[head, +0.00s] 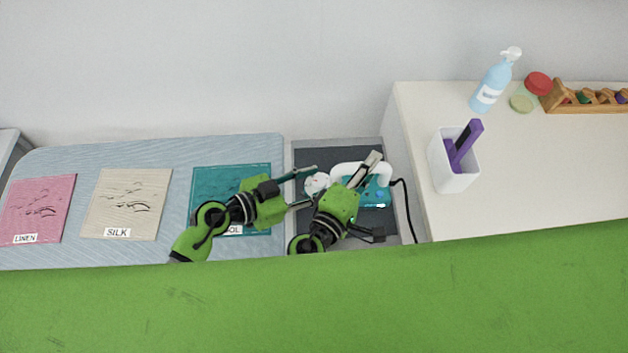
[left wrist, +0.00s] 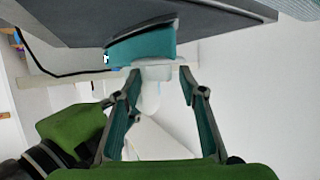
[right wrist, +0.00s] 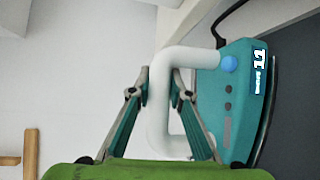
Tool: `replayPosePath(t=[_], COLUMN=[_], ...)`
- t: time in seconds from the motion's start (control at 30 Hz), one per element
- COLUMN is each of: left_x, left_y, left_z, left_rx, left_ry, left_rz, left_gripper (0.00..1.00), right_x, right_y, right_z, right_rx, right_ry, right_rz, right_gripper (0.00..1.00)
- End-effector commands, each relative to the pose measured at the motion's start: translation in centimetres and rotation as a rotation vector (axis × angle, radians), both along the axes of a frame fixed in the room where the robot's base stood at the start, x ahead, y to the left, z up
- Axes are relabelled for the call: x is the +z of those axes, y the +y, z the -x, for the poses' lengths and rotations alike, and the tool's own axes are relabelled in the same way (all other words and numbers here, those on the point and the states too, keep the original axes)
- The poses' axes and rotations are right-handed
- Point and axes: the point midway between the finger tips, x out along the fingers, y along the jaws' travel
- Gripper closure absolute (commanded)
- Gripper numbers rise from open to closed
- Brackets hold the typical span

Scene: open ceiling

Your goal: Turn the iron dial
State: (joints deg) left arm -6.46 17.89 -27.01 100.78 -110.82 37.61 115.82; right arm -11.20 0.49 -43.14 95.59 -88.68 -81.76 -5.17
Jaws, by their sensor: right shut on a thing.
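The iron (head: 379,193) is teal with a white handle (head: 348,169) and rests on a dark pad. Its white round dial (head: 316,183) is at its left end; it also shows in the left wrist view (left wrist: 156,72). My left gripper (head: 309,186) is open, with its fingers apart on either side of the dial; contact cannot be told. My right gripper (right wrist: 161,88) is shut on the iron's white handle, which also shows in the right wrist view (right wrist: 160,122). My right gripper partly hides the iron in the head view.
An ironing board to the left bears pink linen (head: 38,208), beige silk (head: 130,203) and a teal cloth (head: 205,182). On the right counter (head: 560,160) stand a white holder (head: 455,177) with a purple item and a blue bottle (head: 490,87). A black cord (head: 408,205) trails right from the iron.

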Motion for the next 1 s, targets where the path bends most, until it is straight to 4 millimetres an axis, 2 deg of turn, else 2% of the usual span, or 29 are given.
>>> replayPosePath(t=[0.03, 0.1, 0.13, 0.57, 1.0], left_x=[-0.03, -0.03, -0.03, -0.15, -0.14], left_y=[0.02, 0.02, 0.03, 0.04, 0.23], left_z=[0.02, 0.02, 0.02, -0.14, -0.84], left_rx=[0.000, 0.000, 0.000, -0.066, -0.415], left_ry=[0.000, 0.000, 0.000, 0.000, 0.000], left_rz=[0.000, 0.000, 0.000, -0.004, -0.007], left_gripper=[0.78, 0.97, 0.99, 0.99, 0.99], right_x=[-0.32, -0.32, -0.32, -0.30, -0.28], right_y=[-0.02, -0.02, -0.02, -0.02, 0.03], right_z=[0.16, 0.16, 0.16, 0.16, 0.18], right_rx=[-0.001, -0.001, -0.001, -0.001, 0.000], right_ry=[0.007, 0.007, 0.007, 0.007, 0.007], right_rz=[0.000, 0.000, 0.000, 0.000, -0.001], right_gripper=[1.00, 1.00, 1.00, 1.00, 1.00])
